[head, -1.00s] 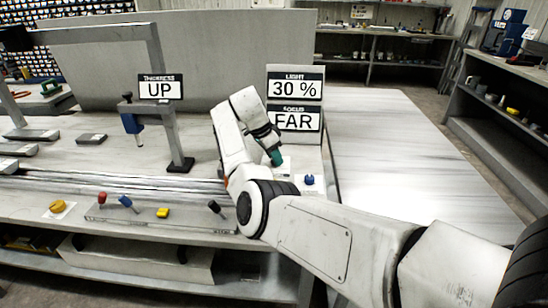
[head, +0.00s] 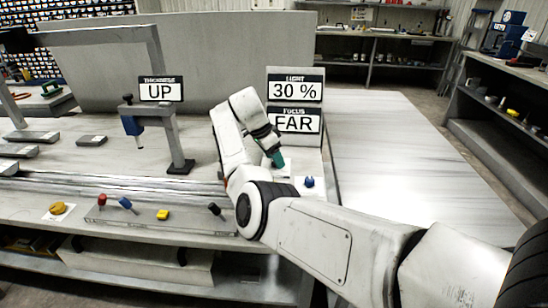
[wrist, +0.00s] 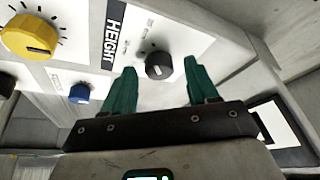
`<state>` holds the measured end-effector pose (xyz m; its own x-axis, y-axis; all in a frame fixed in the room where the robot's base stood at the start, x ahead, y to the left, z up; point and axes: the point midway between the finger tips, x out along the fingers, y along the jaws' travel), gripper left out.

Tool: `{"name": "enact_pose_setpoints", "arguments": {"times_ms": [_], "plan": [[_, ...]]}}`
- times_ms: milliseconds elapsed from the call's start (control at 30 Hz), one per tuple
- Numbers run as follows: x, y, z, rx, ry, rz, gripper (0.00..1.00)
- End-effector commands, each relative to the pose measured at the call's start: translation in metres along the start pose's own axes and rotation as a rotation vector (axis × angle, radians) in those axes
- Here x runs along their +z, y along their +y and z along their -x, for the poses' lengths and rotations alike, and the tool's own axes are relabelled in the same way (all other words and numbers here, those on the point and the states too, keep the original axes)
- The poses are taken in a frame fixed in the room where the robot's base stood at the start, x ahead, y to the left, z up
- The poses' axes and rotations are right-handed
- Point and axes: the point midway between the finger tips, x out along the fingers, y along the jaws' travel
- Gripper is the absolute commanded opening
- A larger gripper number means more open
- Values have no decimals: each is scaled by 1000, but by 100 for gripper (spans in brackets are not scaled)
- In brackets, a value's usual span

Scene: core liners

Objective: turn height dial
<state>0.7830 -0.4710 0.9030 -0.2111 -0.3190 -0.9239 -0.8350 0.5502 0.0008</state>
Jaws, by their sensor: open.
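The height dial (wrist: 158,66) is a dark round knob with a pale pointer line, on a white panel beside the printed word HEIGHT in the wrist view. My gripper (wrist: 157,80) has green fingers, open, one on each side of the dial as seen in that view. I cannot tell whether the fingers touch it. In the head view my gripper (head: 278,160) points down at the panel near the display stand, and my arm hides the dial there.
A yellow dial (wrist: 30,36) and a blue knob (wrist: 80,93) sit near the height dial. In the head view, the blue knob (head: 309,182) is just right of my gripper. Signs read UP (head: 160,90), 30 % (head: 295,91) and FAR (head: 294,122). A gantry post (head: 170,140) stands left.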

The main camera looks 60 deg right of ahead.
Motion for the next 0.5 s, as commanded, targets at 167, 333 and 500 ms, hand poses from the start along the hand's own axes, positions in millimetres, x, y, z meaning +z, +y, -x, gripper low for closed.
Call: {"name": "enact_pose_setpoints", "arguments": {"times_ms": [167, 333, 500], "plan": [[0, -1, 28, -4, 1, -1, 58], [0, -1, 62, -4, 0, -1, 58], [0, -1, 88, -4, 0, 0, 58]]}}
